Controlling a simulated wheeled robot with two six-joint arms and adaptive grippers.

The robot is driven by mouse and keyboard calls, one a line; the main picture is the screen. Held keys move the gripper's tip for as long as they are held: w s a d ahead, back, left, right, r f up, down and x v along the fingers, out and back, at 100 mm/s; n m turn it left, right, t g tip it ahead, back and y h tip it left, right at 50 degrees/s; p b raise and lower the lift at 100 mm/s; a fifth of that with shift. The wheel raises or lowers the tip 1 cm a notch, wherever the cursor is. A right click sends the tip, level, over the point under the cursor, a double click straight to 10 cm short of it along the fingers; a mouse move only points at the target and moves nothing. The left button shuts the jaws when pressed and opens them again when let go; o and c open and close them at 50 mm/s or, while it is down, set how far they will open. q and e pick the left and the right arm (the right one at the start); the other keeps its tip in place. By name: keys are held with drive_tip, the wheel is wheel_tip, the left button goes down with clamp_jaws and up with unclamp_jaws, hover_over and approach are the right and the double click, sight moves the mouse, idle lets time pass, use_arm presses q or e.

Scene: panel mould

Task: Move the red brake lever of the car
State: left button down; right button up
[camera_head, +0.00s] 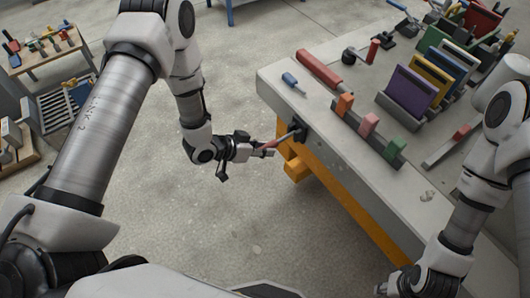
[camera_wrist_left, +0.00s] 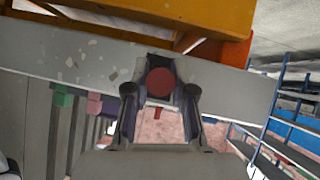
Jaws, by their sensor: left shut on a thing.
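The red lever (camera_head: 283,142) sticks out from a black mount (camera_head: 298,130) on the near edge of the grey bench, sloping down toward my left gripper. My left gripper (camera_head: 267,151) is shut on its outer end. In the left wrist view the lever's round red end (camera_wrist_left: 160,82) sits between the two dark fingers of the left gripper (camera_wrist_left: 160,93), and the rest of the lever is hidden behind it. My right gripper (camera_head: 386,288) shows only partly at the bottom edge, and its jaws are not clear. No car is visible.
The bench top (camera_head: 400,190) holds a red bar (camera_head: 319,68), a blue-handled tool (camera_head: 292,82), a rail with orange, pink and green blocks (camera_head: 368,124), and upright coloured panels (camera_head: 412,90). An orange frame (camera_head: 345,195) stands under it.

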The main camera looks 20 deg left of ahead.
use_arm(q)
drive_tip(key=shift+w+d+f+m+t+h+b, duration=0.15)
drive_tip(key=shift+f+t+h+b, duration=0.7)
drive_tip(key=shift+b, duration=0.85)
drive_tip(key=shift+w+d+f+m+t+h+b, duration=0.15)
drive_tip(key=shift+f+t+h+b, duration=0.35)
drive_tip(key=shift+f+b, duration=0.9)
drive_tip(key=shift+w+d+f+t+h+b, duration=0.2)
drive_tip(key=shift+f+t+h+b, duration=0.5)
drive_tip(key=shift+b, duration=1.35)
drive_tip(key=shift+r, duration=0.15)
drive_tip(key=c, duration=1)
unclamp_jaws()
drive_tip(key=shift+w, duration=0.1)
drive_tip(key=shift+o, duration=0.2)
drive_tip(key=shift+a, duration=0.1)
drive_tip(key=v, duration=1.2)
